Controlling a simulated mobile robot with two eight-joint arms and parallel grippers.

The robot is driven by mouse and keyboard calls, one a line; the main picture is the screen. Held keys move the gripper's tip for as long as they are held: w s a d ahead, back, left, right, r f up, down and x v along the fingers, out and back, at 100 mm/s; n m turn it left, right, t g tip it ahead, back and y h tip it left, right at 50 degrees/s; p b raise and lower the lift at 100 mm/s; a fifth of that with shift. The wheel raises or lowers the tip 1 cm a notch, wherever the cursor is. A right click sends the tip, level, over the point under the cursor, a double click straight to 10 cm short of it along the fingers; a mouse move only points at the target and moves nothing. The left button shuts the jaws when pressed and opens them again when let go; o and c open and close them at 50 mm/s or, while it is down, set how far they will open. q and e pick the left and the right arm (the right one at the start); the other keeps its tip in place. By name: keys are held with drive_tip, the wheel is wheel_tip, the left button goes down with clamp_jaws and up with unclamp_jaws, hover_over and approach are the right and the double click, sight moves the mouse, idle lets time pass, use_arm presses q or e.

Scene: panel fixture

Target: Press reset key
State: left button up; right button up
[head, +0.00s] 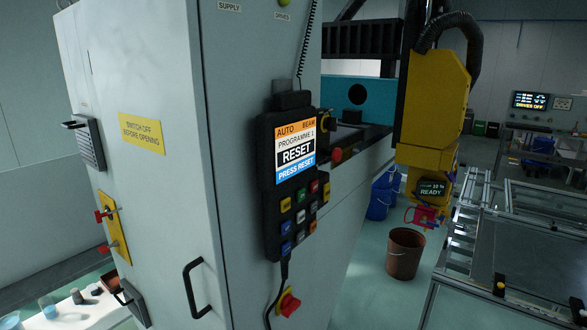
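A black hand-held control pendant (267,190) hangs on the side face of a grey cabinet. The key labels are too small to read, so I cannot tell which one is the reset key. Neither of my grippers shows in the head view.
The grey cabinet (150,190) fills the left, with a black handle (194,288) and a red knob (289,303) below the pendant. A yellow machine arm (432,95) hangs right of it. A brown bucket (405,254) stands on the floor; open floor lies around it.

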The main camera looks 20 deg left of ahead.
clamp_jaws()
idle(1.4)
